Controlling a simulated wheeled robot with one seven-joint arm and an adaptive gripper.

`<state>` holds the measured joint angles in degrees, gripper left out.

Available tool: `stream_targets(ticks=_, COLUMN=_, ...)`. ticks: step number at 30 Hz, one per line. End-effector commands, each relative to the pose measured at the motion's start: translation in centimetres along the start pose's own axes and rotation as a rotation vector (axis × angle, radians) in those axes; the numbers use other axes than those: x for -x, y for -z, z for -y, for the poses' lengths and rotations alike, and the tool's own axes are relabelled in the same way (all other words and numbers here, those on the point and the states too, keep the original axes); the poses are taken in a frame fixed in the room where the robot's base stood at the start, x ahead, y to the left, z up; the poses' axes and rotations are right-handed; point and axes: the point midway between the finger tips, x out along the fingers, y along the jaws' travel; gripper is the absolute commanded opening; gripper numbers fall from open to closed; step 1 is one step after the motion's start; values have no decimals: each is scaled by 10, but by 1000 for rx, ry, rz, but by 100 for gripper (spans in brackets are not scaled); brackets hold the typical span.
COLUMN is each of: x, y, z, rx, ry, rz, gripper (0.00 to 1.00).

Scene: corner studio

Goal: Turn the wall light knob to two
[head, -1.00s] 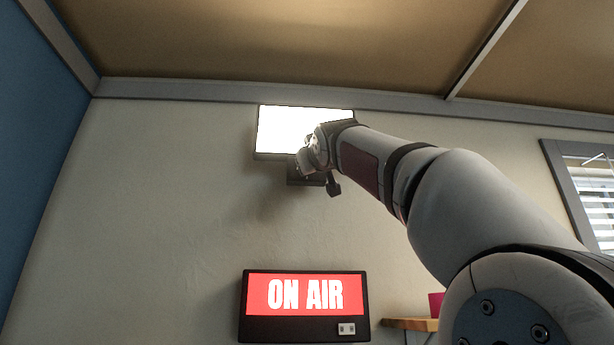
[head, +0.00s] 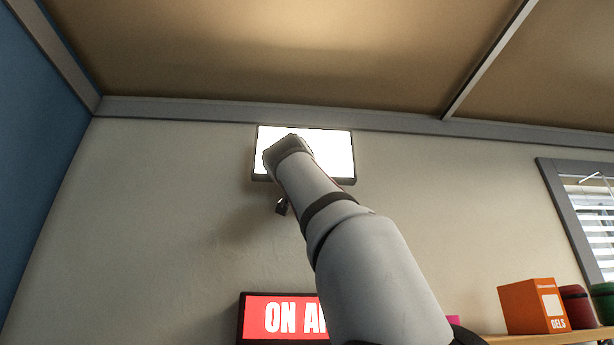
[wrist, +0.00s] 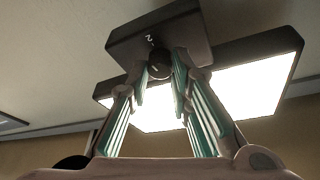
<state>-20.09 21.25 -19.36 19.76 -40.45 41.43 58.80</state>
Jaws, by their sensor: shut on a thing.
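The wall light (head: 335,150) is a lit white panel in a dark frame, high on the wall in the head view. Its panel (wrist: 262,88) also shows bright in the wrist view. A dark control box (wrist: 190,24) beside the panel bears a white numeral 2. The round dark knob (wrist: 158,66) sits on this box, with a small light mark on its face. My gripper (wrist: 160,72) is shut on the knob, one teal-lined finger on each side. I cannot tell exactly where the knob's mark points.
A red ON AIR sign (head: 281,316) is below the light, partly behind my arm. A shelf (head: 510,339) at lower right holds an orange GELS box (head: 532,306) and several containers. A window (head: 590,215) is at right. The wall left of the light is bare.

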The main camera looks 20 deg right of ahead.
Motion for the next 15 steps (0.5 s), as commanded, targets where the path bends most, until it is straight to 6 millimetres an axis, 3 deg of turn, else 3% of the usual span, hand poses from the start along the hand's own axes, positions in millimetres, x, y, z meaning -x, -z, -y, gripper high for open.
stream_targets(ticks=15, x=0, y=0, z=1, rx=-95, ry=-35, rz=3, gripper=0)
